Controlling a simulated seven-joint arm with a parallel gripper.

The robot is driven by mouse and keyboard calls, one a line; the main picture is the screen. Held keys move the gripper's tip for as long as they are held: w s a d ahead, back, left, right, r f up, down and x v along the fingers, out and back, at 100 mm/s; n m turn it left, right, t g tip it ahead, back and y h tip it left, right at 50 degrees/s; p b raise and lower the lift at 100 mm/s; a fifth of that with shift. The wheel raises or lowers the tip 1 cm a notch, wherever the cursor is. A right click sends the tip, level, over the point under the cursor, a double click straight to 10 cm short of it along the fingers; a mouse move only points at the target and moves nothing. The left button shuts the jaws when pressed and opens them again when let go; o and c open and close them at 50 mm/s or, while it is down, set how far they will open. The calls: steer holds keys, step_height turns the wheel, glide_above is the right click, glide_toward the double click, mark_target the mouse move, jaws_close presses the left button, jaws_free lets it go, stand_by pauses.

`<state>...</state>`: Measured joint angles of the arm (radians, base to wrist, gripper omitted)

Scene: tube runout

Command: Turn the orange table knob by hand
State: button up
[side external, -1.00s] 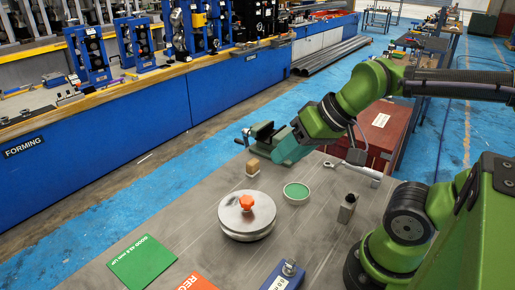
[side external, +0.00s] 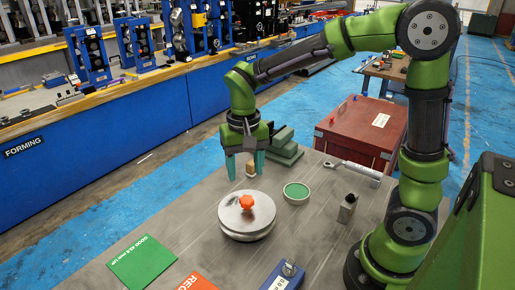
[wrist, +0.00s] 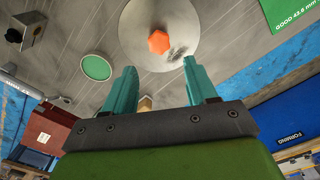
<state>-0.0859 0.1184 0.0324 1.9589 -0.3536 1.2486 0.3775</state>
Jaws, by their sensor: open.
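The orange knob (side external: 246,202) sits on top of the round metal table (side external: 233,219), at its middle. In the wrist view the knob (wrist: 158,42) is at the top centre on the grey disc (wrist: 136,25), which has a dark smudge beside the knob. My gripper (side external: 246,177) points down behind the round table, with its two teal fingers apart. In the wrist view the gripper (wrist: 160,66) is open with nothing held, and the knob appears beyond the fingertips. A small wooden block (side external: 251,168) shows between the fingers in the side view; I cannot tell its depth relative to them.
A green-topped round dish (side external: 296,191) is right of the round table, with a grey metal holder (side external: 347,208) farther right. A vise (side external: 286,150) is behind. A green card (side external: 142,262), a red card (side external: 196,283) and a blue block (side external: 284,277) lie in front.

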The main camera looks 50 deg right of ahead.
mark_target(247, 199)
step_height(247, 199, down, 8)
steer(key=shift+s+f, duration=0.1)
steer(key=shift+s, duration=0.05)
stand_by(0.5)
steer(key=c, duration=0.8)
